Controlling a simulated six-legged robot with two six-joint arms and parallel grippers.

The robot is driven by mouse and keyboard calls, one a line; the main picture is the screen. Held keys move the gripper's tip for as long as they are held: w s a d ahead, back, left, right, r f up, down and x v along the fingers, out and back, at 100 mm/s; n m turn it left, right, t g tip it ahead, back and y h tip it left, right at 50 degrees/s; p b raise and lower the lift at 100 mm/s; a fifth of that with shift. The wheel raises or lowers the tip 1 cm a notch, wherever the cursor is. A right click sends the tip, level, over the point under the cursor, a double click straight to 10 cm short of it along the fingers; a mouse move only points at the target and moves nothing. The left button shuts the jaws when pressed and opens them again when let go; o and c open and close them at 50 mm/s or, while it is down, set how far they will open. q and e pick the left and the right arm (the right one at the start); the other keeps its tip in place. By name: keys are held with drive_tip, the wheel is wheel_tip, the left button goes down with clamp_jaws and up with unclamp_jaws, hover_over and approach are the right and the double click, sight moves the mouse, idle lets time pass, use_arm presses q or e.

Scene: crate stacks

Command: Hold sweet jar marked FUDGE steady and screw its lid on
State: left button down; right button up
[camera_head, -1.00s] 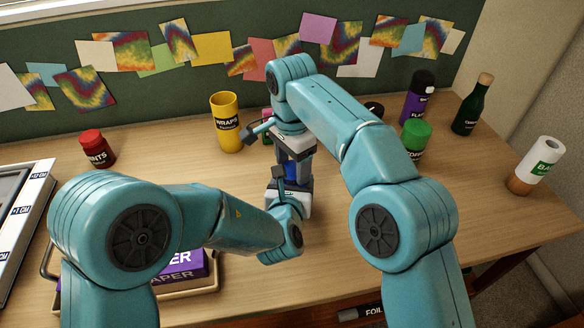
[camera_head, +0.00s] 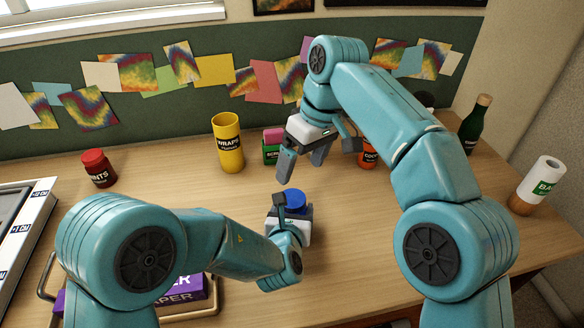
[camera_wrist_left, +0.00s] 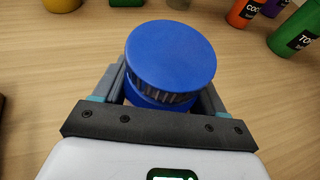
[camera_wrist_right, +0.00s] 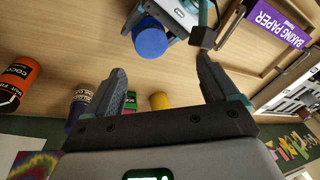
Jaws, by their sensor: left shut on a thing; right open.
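The jar with a blue lid (camera_head: 294,201) stands at the middle of the table, and its lid also shows in the left wrist view (camera_wrist_left: 170,55). The lid sits on top of the jar; a ridged side and a blue band show below its top face. No FUDGE marking is visible. My left gripper (camera_head: 290,218) is shut around the jar, with one finger on each side. Most of the jar's body is hidden by that gripper. My right gripper (camera_head: 303,160) is open and empty, above and behind the jar, apart from the lid. The blue lid also shows in the right wrist view (camera_wrist_right: 150,40).
A yellow WRAPS container (camera_head: 229,153), a green and pink item (camera_head: 271,146) and an orange jar (camera_head: 367,156) stand behind. A red jar (camera_head: 98,168) is at left. A dark bottle (camera_head: 474,123) and white roll (camera_head: 540,183) stand at right. A purple box (camera_head: 188,290) lies in front.

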sight(292, 198)
drive_tip(key=f+n, duration=0.1)
drive_tip(key=n, duration=0.6)
drive_tip(key=w+a+n+h, duration=0.1)
drive_tip(key=n, duration=0.7)
drive_tip(key=f+n+h, duration=0.1)
drive_tip(key=n, duration=0.6)
drive_tip(key=shift+w+a+f+n, duration=0.2)
drive_tip(key=shift+a+f+n, duration=0.15)
drive_tip(key=shift+a+n, duration=0.05)
drive_tip(key=shift+a+f+n+h, duration=0.15)
drive_tip(key=shift+n+h, duration=0.15)
drive_tip(key=shift+n, duration=0.8)
drive_tip(key=shift+f, duration=0.15)
drive_tip(key=shift+f, duration=3.9)
